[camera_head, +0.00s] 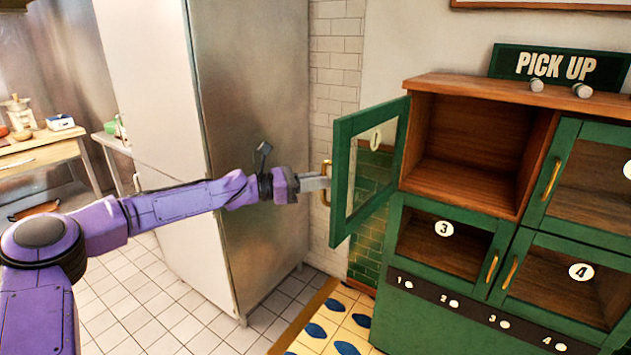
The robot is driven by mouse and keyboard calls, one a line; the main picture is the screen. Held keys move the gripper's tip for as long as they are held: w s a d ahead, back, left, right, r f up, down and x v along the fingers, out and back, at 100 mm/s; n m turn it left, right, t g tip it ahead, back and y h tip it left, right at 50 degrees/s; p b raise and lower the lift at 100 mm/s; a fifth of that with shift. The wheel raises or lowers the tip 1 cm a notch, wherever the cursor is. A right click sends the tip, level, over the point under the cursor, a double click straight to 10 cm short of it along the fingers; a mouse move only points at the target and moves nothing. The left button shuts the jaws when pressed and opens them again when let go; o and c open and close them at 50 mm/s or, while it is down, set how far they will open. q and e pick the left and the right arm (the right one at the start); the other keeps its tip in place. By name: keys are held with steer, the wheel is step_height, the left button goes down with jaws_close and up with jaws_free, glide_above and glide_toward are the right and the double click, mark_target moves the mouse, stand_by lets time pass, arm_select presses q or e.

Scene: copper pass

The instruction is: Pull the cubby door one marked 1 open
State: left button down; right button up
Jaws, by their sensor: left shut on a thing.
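The cubby door one (342,173) is a green-framed glass door with a round white marker, swung wide open to the left on the cabinet's upper left. Its brass handle (326,172) is on the door's far left edge. My left gripper (322,182) is shut on that handle, with its purple arm reaching in from the left. The upper left cubby (470,145) behind the door is open and looks empty. My right gripper is out of view.
Doors 3 (420,240) and 4 (545,285) below are closed, as is the upper right door (559,170). Small objects (582,90) stand on the cabinet top by the PICK UP sign (556,66). A tall steel fridge (262,90) stands close behind my left arm.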

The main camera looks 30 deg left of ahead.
arm_select(q)
steer(key=shift+r, duration=0.45)
steer(key=c, duration=1.6)
jaws_free()
steer(key=o, duration=0.4)
steer(key=shift+w+d+f, duration=0.1)
steer(key=shift+w+d, duration=0.05)
steer(key=shift+w, duration=0.1)
steer(key=shift+o, duration=0.2)
steer(key=shift+w+d+f, duration=0.3)
steer(key=shift+w, duration=0.05)
steer(key=v, duration=1.1)
steer(key=shift+s+b, duration=0.2)
steer(key=shift+b, duration=0.25)
steer(key=shift+a, duration=0.15)
